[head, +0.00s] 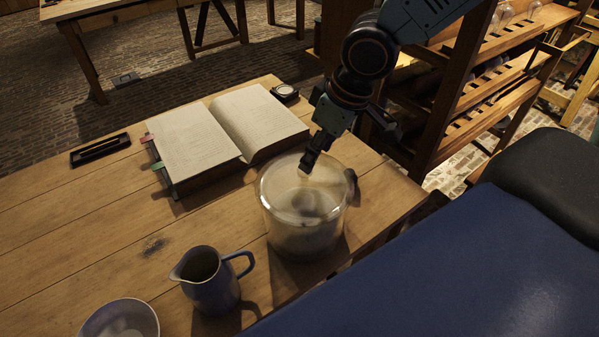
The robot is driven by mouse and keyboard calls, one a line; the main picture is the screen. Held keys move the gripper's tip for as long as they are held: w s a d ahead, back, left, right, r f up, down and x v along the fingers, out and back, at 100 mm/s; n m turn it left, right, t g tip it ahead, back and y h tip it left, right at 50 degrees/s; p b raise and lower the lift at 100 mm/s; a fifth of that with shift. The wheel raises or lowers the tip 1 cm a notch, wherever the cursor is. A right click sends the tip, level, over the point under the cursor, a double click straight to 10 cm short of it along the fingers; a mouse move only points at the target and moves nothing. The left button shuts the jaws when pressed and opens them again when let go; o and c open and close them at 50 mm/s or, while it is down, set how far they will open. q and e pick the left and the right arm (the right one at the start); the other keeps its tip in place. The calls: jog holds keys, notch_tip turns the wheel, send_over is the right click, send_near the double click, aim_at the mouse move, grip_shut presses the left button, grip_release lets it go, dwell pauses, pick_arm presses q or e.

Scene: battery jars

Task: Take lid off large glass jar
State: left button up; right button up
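The large glass jar (305,230) stands upright near the right edge of the wooden table. Its clear round lid (284,186) sits on the rim, with a small pale knob (303,174) near the middle. One arm comes in from the top right, and I take it for my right arm. The fingertips of my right gripper (306,166) are at the knob, pointing down onto it. The fingers overlap from this angle, so I cannot tell whether they are shut on the knob. My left gripper is not in view.
A blue-grey jug (212,285) and a pale bowl (120,322) stand in front of the jar to the left. An open book (195,145) lies behind it. A dark tray (100,149) lies at the far left. A wooden rack (500,100) stands beyond the table on the right.

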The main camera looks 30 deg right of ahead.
jog(key=f, duration=0.2)
jog(key=shift+w+d+f+b, duration=0.2)
jog(key=shift+w+f+b, duration=0.1)
jog(key=shift+w+f, duration=0.1)
jog(key=f, duration=0.1)
jog(key=w+a+f, duration=0.1)
jog(key=a+f, duration=0.1)
jog(key=shift+w+f, duration=0.25)
jog(key=shift+w, duration=0.1)
jog(key=shift+d+f+b, duration=0.15)
jog(key=shift+f+b, duration=0.15)
jog(key=shift+d, duration=0.3)
jog(key=shift+a, duration=0.35)
jog(key=c, duration=0.3)
jog(key=shift+d, duration=0.2)
jog(key=c, duration=0.6)
jog(key=shift+w+a, duration=0.1)
grip_shut()
